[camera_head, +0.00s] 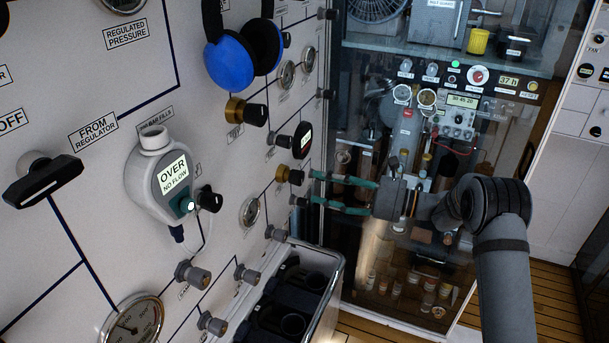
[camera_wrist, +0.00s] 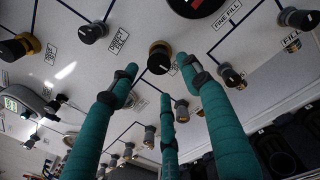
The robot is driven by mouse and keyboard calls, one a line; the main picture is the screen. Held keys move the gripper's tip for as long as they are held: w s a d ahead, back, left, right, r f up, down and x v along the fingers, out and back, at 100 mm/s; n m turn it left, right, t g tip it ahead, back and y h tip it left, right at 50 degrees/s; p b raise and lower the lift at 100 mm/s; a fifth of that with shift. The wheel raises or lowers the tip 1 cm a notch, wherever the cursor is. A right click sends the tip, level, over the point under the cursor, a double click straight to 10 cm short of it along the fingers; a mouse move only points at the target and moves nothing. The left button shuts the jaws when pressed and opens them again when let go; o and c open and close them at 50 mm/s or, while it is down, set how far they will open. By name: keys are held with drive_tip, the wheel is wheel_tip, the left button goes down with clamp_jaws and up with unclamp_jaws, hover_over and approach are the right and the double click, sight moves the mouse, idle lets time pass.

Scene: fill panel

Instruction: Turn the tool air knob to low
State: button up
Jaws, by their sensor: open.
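My gripper (camera_head: 314,188) has teal fingers and is open, reaching left toward the white panel. In the head view its fingertips are close to a black knob with a brass collar (camera_head: 290,175). In the wrist view my gripper (camera_wrist: 160,88) has its fingers spread below and around a brass-collared black knob (camera_wrist: 159,60). I see no clear contact, and nothing is between the fingers. The labels by this knob are too small to read, so I cannot confirm that it is the tool air knob or read its setting. A similar brass-collared knob (camera_head: 245,111) sits higher on the panel.
A dark round valve (camera_head: 302,140) sits just above the fingers, and a gauge (camera_head: 250,212) lies lower left. Blue ear defenders (camera_head: 240,55) hang above. A grey-rimmed bin (camera_head: 335,285) with dark items stands below. A glass-fronted cabinet (camera_head: 350,120) is behind my gripper.

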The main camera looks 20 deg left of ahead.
sight(302, 181)
drive_tip(key=shift+w+a+p, duration=0.15)
drive_tip(key=shift+a+p, duration=0.8)
drive_tip(key=shift+a, duration=1.85)
drive_tip(key=c, duration=0.3)
drive_tip(key=shift+f, duration=0.1)
drive_tip(key=c, duration=0.8)
drive_tip(key=shift+d+f, duration=0.1)
